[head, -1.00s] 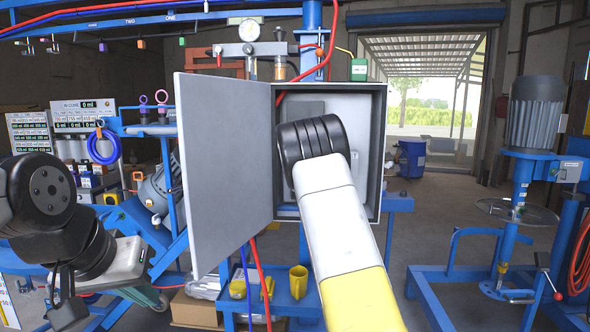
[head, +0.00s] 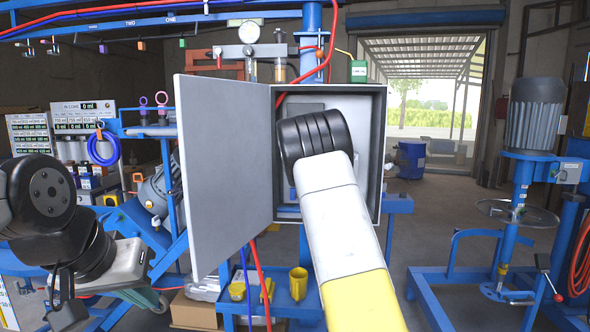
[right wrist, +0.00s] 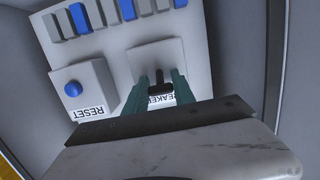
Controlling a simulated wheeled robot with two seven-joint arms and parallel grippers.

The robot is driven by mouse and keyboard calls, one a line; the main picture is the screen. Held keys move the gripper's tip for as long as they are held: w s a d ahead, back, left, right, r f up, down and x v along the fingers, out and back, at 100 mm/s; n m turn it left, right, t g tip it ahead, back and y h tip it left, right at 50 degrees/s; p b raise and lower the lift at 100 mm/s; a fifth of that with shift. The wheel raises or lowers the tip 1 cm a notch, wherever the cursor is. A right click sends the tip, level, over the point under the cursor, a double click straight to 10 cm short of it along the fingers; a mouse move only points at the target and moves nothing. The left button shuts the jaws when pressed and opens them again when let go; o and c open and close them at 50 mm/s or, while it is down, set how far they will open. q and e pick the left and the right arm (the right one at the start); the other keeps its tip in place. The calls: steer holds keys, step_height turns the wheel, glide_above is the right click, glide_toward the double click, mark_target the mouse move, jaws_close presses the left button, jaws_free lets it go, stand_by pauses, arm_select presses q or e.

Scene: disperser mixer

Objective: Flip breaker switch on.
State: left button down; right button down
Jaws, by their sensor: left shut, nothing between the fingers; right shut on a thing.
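The breaker switch (right wrist: 158,95), a small black lever on a pale plate, shows in the right wrist view. My right gripper (right wrist: 162,86) has its two green fingers on either side of the lever, shut on it. The word under it is partly hidden by the fingers. In the head view my right arm reaches into the open grey electrical box (head: 379,150) and hides the switch and the right gripper. My left gripper (head: 65,298) hangs at the lower left, shut and empty, away from the box.
The box door (head: 225,160) stands open to the left. Beside the switch are a blue RESET button (right wrist: 74,89) and a row of blue and grey keys (right wrist: 100,14). A blue mixer stand (head: 522,190) is at the right. Yellow cups (head: 298,283) sit below the box.

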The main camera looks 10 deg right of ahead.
steer(key=c, duration=1)
jaws_free()
steer(key=shift+c, duration=0.2)
steer(key=v, duration=0.7)
steer(key=shift+s, duration=0.4)
steer(key=shift+s, duration=0.1)
